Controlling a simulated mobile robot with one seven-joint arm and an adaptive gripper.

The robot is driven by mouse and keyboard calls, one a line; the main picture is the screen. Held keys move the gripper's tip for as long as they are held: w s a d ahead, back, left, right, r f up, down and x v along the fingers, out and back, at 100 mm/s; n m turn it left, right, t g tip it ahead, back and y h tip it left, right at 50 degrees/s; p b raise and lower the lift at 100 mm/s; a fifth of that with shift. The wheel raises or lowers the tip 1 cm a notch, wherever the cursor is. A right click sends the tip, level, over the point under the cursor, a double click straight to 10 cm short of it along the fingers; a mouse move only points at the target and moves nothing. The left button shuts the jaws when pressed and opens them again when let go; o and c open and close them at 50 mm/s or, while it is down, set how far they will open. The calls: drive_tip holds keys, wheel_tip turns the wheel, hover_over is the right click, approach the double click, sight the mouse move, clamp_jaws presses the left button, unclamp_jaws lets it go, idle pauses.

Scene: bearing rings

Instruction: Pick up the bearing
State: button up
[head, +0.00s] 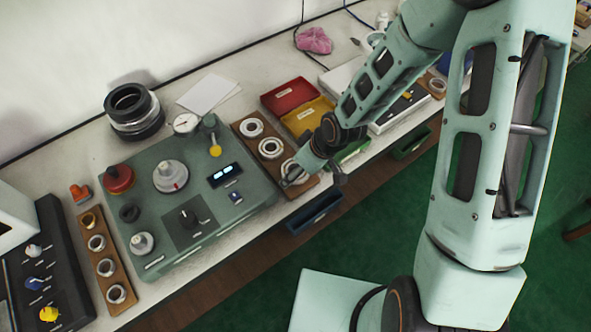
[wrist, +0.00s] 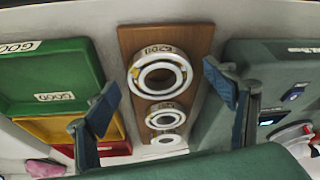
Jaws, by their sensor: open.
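A brown board (head: 254,143) on the bench carries a row of three bearing rings. The far ring (head: 252,127) and middle ring (head: 270,148) show clearly in the head view; the near ring (head: 291,168) is partly covered by my gripper (head: 313,178). In the wrist view the board (wrist: 196,42) runs between the fingers of my gripper (wrist: 162,86). The largest, nearest ring (wrist: 160,75) lies flat between the two blue-tipped fingers, with a gap on either side. The middle ring (wrist: 165,116) and far ring lie beyond it. My gripper is open and empty above the board's near end.
A green control box (head: 240,200) with knobs stands left of the board. Red (head: 290,95), yellow and green trays (wrist: 50,75) stand on the other side. Another board (head: 105,279) with several rings lies at far left. A blue bin (head: 315,212) hangs at the bench front.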

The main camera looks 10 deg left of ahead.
drive_tip(key=c, duration=1.7)
drive_tip(key=shift+o, duration=0.2)
drive_tip(key=shift+r, duration=0.15)
